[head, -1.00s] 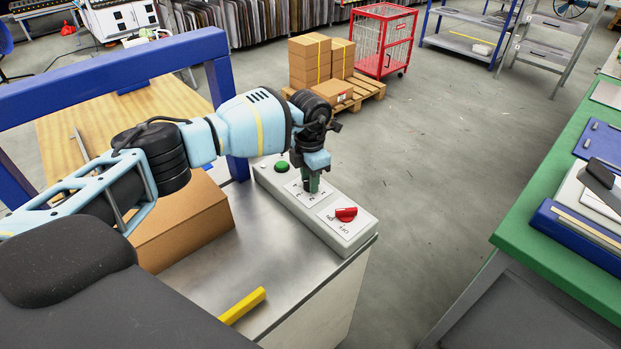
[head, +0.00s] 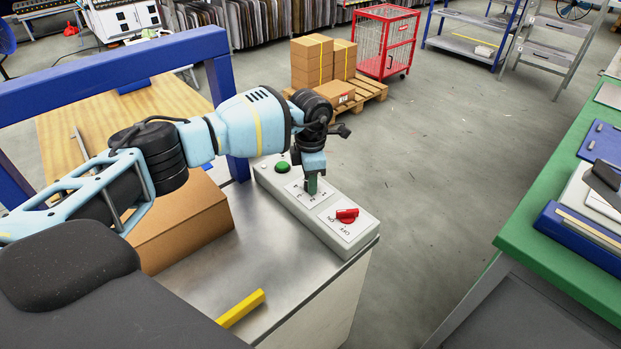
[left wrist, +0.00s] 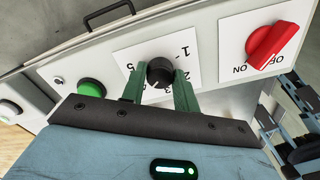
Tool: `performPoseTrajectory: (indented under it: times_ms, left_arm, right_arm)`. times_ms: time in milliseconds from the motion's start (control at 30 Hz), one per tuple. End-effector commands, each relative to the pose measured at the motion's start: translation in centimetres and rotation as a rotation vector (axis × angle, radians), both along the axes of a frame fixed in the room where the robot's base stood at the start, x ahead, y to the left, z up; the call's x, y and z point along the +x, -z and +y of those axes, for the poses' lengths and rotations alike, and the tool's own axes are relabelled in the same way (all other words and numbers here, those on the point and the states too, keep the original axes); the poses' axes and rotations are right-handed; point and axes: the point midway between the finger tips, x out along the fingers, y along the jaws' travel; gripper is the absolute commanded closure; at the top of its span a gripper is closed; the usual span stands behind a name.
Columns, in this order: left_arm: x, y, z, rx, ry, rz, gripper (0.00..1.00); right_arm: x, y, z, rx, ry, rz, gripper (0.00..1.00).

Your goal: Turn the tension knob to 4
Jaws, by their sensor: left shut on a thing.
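The tension knob (left wrist: 160,71) is a round black knob on a white numbered plate (left wrist: 187,50) in the left wrist view. My left gripper (left wrist: 159,82) has its green fingers shut on the knob, one on each side. The 1, 2, 3 and 5 show around it; the knob's light mark seems to point toward the lower numbers near 3 and 4, but I cannot read it exactly. In the head view my left gripper (head: 311,186) points down at the grey control box (head: 325,231) and hides the knob. My right gripper is in neither view.
A red switch (head: 347,215) marked ON and OFF sits beside the knob plate, and a green button (head: 282,167) on its other side. A cardboard box (head: 183,228) and a yellow bar (head: 240,308) are on the metal top. A blue frame (head: 110,75) stands behind my arm.

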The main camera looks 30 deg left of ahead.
Motion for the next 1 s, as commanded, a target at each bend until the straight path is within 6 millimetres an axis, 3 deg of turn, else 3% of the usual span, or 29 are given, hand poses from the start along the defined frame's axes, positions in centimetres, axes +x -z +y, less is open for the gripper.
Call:
performPoseTrajectory:
  times_ms: [67,100,267,633,1000]
  left_arm:
    - [0.1,-0.2,0.0,-0.001,-0.001,-0.003,0.93]
    - [0.1,-0.2,0.0,-0.001,-0.001,-0.003,0.67]
    - [0.1,-0.1,0.0,0.000,-0.001,-0.003,0.48]
    - [0.1,-0.7,0.0,-0.001,-0.001,-0.003,0.48]
    - [0.1,-6.2,0.0,-0.002,-0.001,-0.004,0.48]
  right_arm:
    - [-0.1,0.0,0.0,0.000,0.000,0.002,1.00]
    - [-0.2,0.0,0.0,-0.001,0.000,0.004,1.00]
    - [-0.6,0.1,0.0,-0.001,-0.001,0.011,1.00]
    - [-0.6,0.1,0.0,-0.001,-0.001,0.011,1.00]
    - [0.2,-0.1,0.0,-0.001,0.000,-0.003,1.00]
